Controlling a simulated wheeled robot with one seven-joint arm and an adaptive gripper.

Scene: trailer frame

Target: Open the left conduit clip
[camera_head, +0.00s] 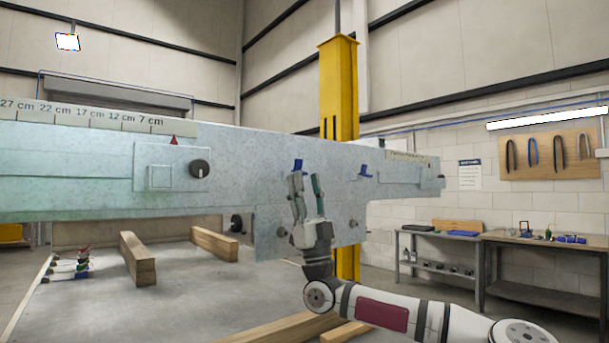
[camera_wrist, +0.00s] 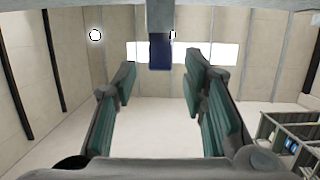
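Two small blue clips sit on the grey metal trailer frame (camera_head: 100,160). The left conduit clip (camera_head: 297,166) is just above my gripper's fingertips, and the right clip (camera_head: 364,172) is farther right. My gripper (camera_head: 306,182) points up in front of the frame, its two fingers apart with nothing between them. In the wrist view a dark blue clip (camera_wrist: 160,52), apparently the left one, hangs under a grey beam (camera_wrist: 160,15). It lies near the middle, past the gap between the green-padded fingers (camera_wrist: 160,78). I cannot tell whether the clip is open or shut.
A round black knob (camera_head: 200,169) and a red pointer (camera_head: 174,140) are on the frame at left. A yellow column (camera_head: 339,85) stands behind it. Wooden beams (camera_head: 137,258) lie on the floor below. A workbench (camera_head: 545,242) stands at right.

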